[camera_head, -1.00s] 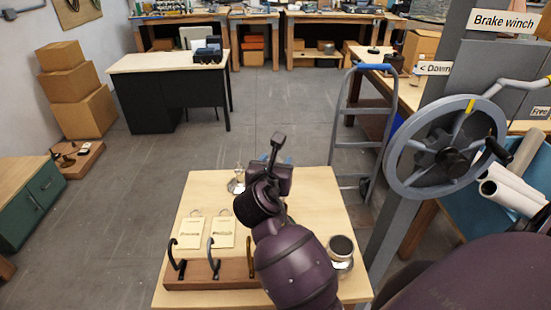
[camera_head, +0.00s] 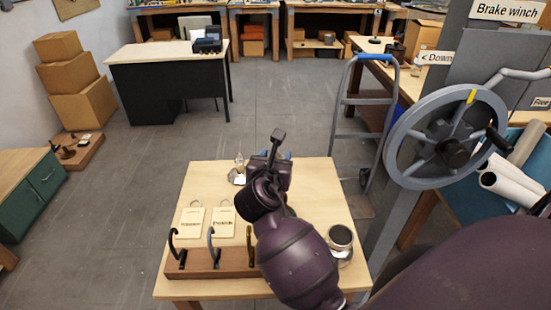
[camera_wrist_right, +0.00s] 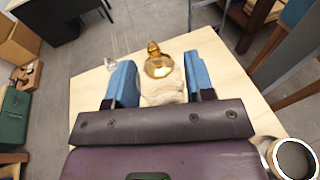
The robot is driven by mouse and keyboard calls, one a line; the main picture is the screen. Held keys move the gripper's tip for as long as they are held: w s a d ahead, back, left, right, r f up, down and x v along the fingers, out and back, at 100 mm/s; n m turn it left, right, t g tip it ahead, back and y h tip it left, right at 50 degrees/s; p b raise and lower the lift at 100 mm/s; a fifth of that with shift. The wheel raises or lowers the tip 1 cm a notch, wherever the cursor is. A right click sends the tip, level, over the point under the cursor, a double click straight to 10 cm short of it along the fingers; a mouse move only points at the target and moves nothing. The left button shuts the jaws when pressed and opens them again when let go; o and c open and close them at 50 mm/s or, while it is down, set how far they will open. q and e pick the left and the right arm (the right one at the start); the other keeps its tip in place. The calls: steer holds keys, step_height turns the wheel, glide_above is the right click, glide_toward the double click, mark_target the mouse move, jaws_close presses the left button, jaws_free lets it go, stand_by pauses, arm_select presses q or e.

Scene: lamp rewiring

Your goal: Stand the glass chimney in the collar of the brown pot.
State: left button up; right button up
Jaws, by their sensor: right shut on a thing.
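My right gripper (camera_head: 275,155) is over the far middle of the wooden table. In the right wrist view its blue fingers (camera_wrist_right: 160,75) are closed on a pale see-through piece, taken as the glass chimney (camera_wrist_right: 163,93). The head view hides this piece behind the gripper. An amber-gold round pot with a narrow neck (camera_wrist_right: 158,65) shows just beyond the fingertips. A silver-rimmed round vessel with a dark brown inside (camera_head: 340,238) stands at the table's right. I cannot tell for certain which is the brown pot. My left gripper is not in view.
A silver base with a clear top (camera_head: 238,173) stands on the table's far left. Two cream tags (camera_head: 190,223) and a wooden rack with hooks (camera_head: 200,262) lie at the left front. A large handwheel (camera_head: 447,137) is at the right.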

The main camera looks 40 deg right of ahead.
steer(key=shift+f, duration=0.1)
steer(key=o, duration=1.3)
steer(key=shift+c, duration=0.2)
steer(key=shift+s+a, duration=0.1)
steer(key=v, duration=1)
steer(key=shift+s+a+b, duration=0.15)
steer(key=shift+s+b, duration=0.05)
steer(key=shift+b, duration=0.2)
